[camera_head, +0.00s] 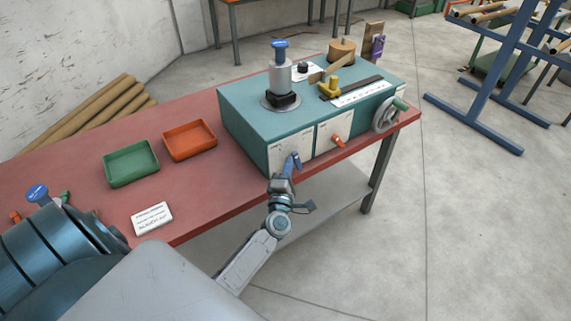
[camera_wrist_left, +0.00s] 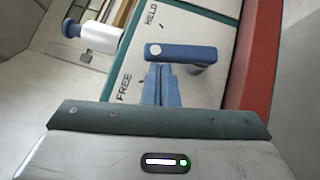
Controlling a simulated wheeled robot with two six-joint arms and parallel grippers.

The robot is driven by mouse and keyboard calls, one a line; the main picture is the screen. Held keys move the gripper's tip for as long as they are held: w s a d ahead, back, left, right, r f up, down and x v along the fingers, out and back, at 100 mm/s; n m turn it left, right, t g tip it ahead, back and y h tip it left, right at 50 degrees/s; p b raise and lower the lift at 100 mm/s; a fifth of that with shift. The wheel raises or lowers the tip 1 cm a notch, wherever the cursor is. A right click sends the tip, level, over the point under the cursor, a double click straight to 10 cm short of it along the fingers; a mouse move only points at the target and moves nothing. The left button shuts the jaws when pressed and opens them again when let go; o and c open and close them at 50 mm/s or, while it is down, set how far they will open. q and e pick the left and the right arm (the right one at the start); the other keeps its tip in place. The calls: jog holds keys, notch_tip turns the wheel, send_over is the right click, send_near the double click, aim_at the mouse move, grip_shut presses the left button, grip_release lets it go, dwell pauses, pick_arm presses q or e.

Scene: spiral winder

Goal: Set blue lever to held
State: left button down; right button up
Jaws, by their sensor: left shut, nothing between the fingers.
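The blue lever (camera_head: 296,160) is on the white front plate of the teal machine (camera_head: 240,125). In the left wrist view the blue lever (camera_wrist_left: 190,54) lies across the plate between the printed words HELD, above, and FREE, lower left. A pale round spot marks its left end. My left gripper (camera_head: 283,179) is just below and in front of the lever. In the wrist view its blue-grey fingers (camera_wrist_left: 161,78) are shut and empty, with their tips close to the lever's lower side. I cannot tell whether they touch it. My right gripper is not in view.
An orange lever (camera_head: 338,140) and a handwheel (camera_head: 387,115) are further right on the machine. A green tray (camera_head: 130,163), an orange tray (camera_head: 189,140) and a white card (camera_head: 152,217) lie on the red table (camera_head: 85,185). The floor in front is clear.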

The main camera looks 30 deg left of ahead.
aim_at(297, 155)
pick_arm(q)
jog(key=shift+w+d+r+p, duration=0.15)
jog(key=shift+w+r+p, duration=0.15)
jog(key=shift+r+p, duration=0.55)
jog(key=shift+w+d+f+p, duration=0.1)
jog(key=shift+w+p, duration=0.1)
jog(key=shift+p, duration=0.15)
jog(key=shift+w+d+r+p, duration=0.15)
jog(key=shift+w+r, duration=0.05)
jog(key=shift+w, duration=0.2)
jog(key=shift+w+d+r+p, duration=0.15)
jog(key=shift+w, duration=0.25)
jog(key=shift+w+d+r, duration=0.1)
jog(key=shift+w+d, duration=0.1)
jog(key=shift+w, duration=0.3)
jog(key=shift+w+d+r, duration=0.1)
jog(key=shift+w+d, duration=0.1)
jog(key=shift+w, duration=0.25)
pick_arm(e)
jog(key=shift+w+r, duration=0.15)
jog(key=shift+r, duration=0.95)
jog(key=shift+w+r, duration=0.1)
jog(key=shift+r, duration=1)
pick_arm(q)
jog(key=shift+w, duration=0.1)
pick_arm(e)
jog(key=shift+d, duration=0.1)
